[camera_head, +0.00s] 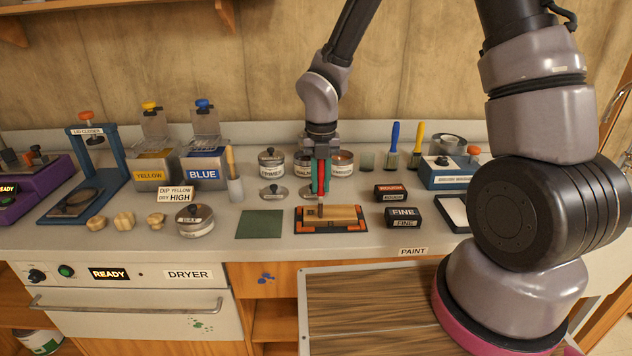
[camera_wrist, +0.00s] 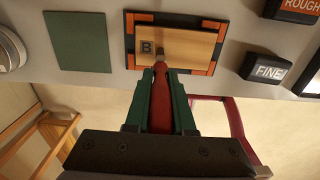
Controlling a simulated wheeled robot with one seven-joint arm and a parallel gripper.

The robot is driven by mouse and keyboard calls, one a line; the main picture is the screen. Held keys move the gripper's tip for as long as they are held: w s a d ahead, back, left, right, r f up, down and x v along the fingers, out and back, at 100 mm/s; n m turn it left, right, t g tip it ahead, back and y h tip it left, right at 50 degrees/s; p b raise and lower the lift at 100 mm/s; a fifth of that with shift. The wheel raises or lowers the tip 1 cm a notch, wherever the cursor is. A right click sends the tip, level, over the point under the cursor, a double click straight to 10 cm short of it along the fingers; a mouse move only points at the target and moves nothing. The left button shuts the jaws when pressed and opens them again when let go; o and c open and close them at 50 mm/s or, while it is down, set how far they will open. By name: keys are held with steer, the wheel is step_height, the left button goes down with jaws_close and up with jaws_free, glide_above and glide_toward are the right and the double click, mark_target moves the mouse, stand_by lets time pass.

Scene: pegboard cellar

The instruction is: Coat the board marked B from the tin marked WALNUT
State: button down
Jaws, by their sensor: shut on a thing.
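The board marked B (camera_wrist: 195,48) lies flat in a dark holder with orange corners (camera_head: 301,226); the board (camera_head: 345,213) is a warm tan wood. My gripper (camera_head: 321,185) is above it, shut on a red-handled brush (camera_wrist: 161,98), which points down between the green fingers. The brush tip is at the board, close to the B mark; I cannot tell whether it touches. Behind my gripper stands a tin (camera_head: 303,169) whose label is partly hidden and seems to read WALNUT. Its opening is mostly hidden.
A PRIMER tin (camera_head: 271,164) and another open tin (camera_head: 342,163) flank it. A green square (camera_head: 260,224) lies left of the board; ROUGH (camera_head: 390,192) and FINE (camera_head: 403,217) blocks lie right. Blue and yellow brushes (camera_head: 416,147) stand behind. The counter's front strip is clear.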

steer(key=d, duration=0.9)
steer(key=shift+s+d, duration=0.2)
steer(key=shift+d, duration=0.05)
stand_by(6.9)
